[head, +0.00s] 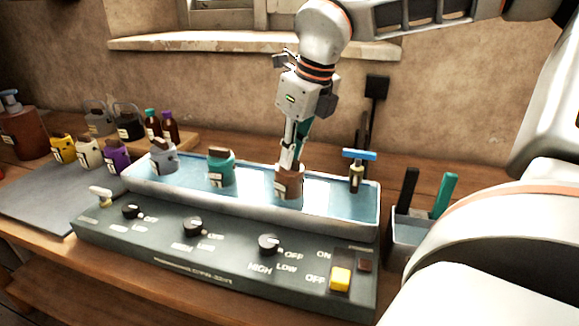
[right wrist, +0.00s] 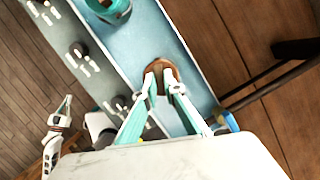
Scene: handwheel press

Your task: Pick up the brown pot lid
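The brown pot (head: 289,187) stands upright in the right part of the long water tray, and it also shows from above in the right wrist view (right wrist: 161,66). Its lid is mostly hidden behind my fingers. My right gripper (head: 289,166) points down onto the top of this pot. In the right wrist view its two fingertips (right wrist: 163,84) are on either side of brown material at the lid, with a narrow space between them. I cannot tell whether they press on it. My left gripper (right wrist: 66,108) shows small at the left of the right wrist view, its fingers unclear.
A teal pot (head: 221,168) and a grey pot (head: 163,157) stand in the same tray (head: 340,222). A blue-topped tool (head: 358,163) is close right of the brown pot. The control panel (head: 220,250) with knobs is in front. Several jars and bottles stand left.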

